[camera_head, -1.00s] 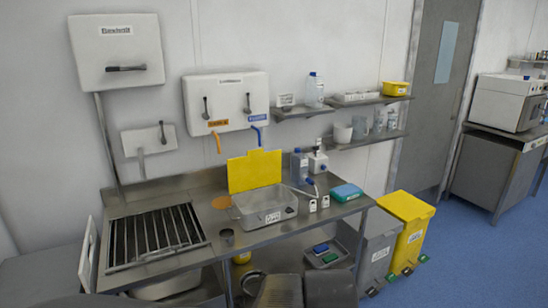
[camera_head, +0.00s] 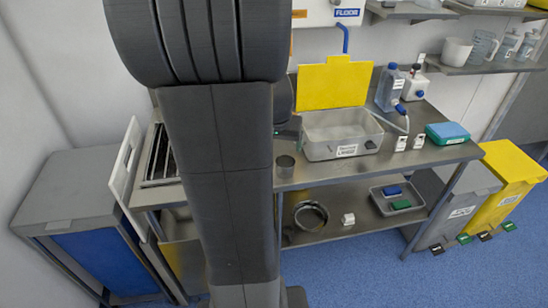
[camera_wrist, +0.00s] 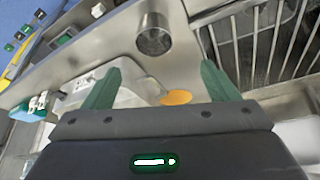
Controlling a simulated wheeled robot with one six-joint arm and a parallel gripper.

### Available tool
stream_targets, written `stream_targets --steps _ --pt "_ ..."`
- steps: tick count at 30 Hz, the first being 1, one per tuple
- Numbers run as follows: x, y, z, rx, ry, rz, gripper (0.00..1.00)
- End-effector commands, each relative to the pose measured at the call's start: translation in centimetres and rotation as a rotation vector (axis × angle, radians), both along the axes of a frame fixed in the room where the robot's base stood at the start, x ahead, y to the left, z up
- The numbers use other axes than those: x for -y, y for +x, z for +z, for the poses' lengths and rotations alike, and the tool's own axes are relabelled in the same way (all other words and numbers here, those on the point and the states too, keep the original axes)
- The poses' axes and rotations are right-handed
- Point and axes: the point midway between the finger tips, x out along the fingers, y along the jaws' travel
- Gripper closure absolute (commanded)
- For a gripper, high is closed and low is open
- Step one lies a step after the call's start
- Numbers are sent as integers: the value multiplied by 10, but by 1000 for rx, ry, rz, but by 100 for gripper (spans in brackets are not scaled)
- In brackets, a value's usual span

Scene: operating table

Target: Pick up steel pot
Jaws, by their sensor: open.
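A small steel pot (camera_head: 285,166), a plain round cup shape, stands upright on the steel counter (camera_head: 440,155), just left of the grey basin (camera_head: 345,150). In the wrist view the pot (camera_wrist: 154,36) lies beyond the fingertips, roughly in line with the gap between them. My gripper (camera_wrist: 158,78) shows there with its two green fingers wide apart and nothing between them. It is apart from the pot.
A rack of bars (camera_wrist: 265,45) lies close by the pot. The basin, a yellow board (camera_head: 334,84) and bottles (camera_head: 390,88) stand on the counter. A round steel vessel (camera_head: 311,217) and a grey tray (camera_head: 397,198) sit on the shelf below.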

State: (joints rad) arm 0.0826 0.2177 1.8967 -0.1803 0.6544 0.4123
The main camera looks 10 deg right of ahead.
Motion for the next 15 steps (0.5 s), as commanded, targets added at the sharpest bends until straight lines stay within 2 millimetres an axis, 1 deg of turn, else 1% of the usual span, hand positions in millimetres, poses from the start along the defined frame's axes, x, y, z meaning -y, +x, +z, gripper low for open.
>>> stream_targets --steps 3,9,12,15 --pt "3 5 -21 -9 0 0 19" --pt "8 17 -50 -7 0 0 19" --pt "10 21 -60 -5 0 0 19" --pt "10 24 -66 -3 0 1 19"
